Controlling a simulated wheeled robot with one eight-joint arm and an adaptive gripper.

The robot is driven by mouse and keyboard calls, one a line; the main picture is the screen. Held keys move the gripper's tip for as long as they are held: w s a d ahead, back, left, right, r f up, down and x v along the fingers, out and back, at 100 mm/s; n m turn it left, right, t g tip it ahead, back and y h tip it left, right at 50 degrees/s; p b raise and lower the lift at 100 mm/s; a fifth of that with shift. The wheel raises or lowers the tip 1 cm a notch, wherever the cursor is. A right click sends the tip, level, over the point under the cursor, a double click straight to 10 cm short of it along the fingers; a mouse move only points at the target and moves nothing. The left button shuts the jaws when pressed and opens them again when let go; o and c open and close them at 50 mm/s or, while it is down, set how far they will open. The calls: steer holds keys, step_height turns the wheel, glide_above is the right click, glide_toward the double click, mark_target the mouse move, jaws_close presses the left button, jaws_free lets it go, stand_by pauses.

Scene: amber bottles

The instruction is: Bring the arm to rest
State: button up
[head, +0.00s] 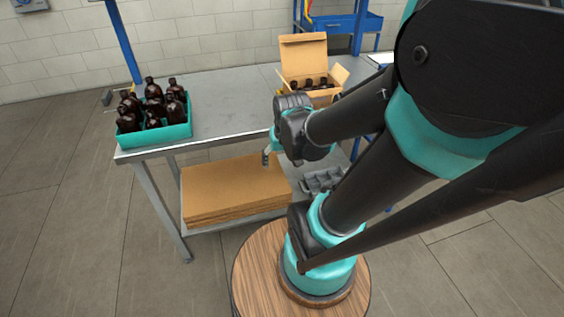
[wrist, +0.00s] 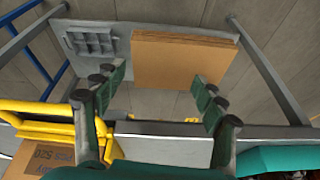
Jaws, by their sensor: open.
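My arm reaches over the table from the right side of the head view. My gripper (head: 268,155) hangs near the front edge of the grey table (head: 222,95), mostly hidden behind my wrist. In the wrist view, my gripper (wrist: 160,90) shows its two fingers spread wide apart, with nothing between them. Beyond the fingers are the table's edge and the lower shelf.
A teal crate (head: 160,137) of several amber bottles stands at the table's left. An open cardboard box (head: 305,55) with bottles stands at the back right. Flat cardboard (head: 230,190) and a grey tray (head: 322,180) lie on the lower shelf.

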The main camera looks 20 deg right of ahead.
stand_by(0.3)
steer(key=s+f+n, duration=0.1)
steer(key=s+f, duration=0.1)
steer(key=shift+s+n, duration=0.3)
steer(key=shift+d, duration=0.1)
stand_by(0.6)
